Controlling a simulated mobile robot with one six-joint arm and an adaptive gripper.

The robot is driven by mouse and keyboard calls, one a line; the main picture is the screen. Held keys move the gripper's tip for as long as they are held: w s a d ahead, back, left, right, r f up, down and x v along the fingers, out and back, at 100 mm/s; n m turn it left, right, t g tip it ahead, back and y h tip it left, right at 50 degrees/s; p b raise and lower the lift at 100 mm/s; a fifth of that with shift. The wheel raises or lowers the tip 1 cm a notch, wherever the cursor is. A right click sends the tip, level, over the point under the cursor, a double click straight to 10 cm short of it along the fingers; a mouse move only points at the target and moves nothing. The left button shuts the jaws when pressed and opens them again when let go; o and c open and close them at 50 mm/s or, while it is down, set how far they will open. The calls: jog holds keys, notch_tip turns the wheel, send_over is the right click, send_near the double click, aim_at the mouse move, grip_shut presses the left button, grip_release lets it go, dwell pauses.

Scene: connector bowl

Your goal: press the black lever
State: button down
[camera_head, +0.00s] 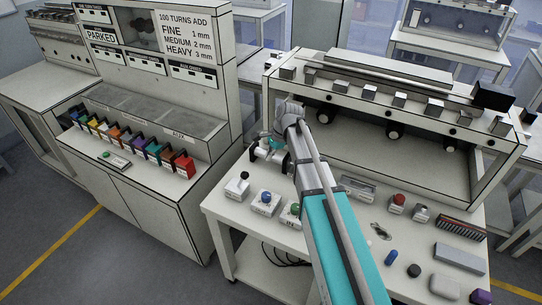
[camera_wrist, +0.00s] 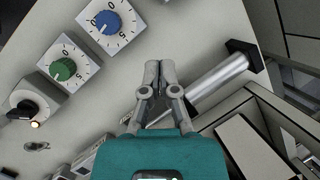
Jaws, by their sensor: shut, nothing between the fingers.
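The black lever (camera_head: 244,176), a black ball on a short stem over a white block, stands near the left edge of the white bench (camera_head: 222,205). I do not make it out in the wrist view. My gripper (camera_wrist: 153,70) is shut and empty, its two grey fingertips together above the bench. In the head view my gripper (camera_head: 263,138) is partly hidden by my arm, above and behind the lever and apart from it.
A blue dial (camera_wrist: 106,22), a green dial (camera_wrist: 63,68) and a black knob (camera_wrist: 24,105) stand in a row. A silver cylinder with a black end (camera_wrist: 218,82) lies right of my fingers. A large open-fronted cabinet (camera_head: 400,165) stands at the bench's back.

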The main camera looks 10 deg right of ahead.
aim_at(241, 180)
jog(key=s+a+f+b, duration=0.1)
jog(key=a+f+b, duration=0.3)
jog(key=a+f, duration=0.1)
jog(key=shift+s+a+f+b, duration=0.15)
jog(key=shift+s+a+b, duration=0.2)
jog(key=shift+a, duration=0.1)
dwell(0.4)
jog(key=shift+w+a, duration=0.1)
jog(key=shift+w+a+p, duration=0.1)
jog(key=shift+a+p, duration=0.05)
jog(key=shift+p, duration=0.15)
